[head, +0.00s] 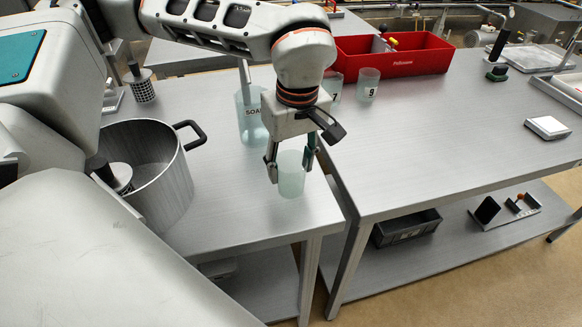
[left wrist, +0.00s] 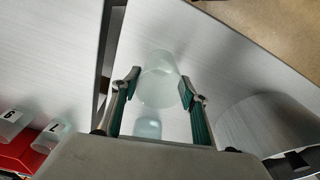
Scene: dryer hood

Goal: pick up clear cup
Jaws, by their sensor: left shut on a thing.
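The clear cup (head: 291,180) is a pale, see-through, greenish cup near the front corner of the left steel table. My left gripper (head: 291,160) points down over it, with one finger on each side of its upper part, and is shut on it. The cup looks upright. I cannot tell whether its base touches the table. In the left wrist view the cup (left wrist: 158,84) shows between the dark green finger pads of my left gripper (left wrist: 160,86). My right gripper is not in view.
A soap bottle (head: 250,118) stands just behind the gripper. A large steel pot (head: 165,180) is to the left. Cups marked 7 (head: 335,88) and 9 (head: 368,86) stand before a red bin (head: 405,62).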

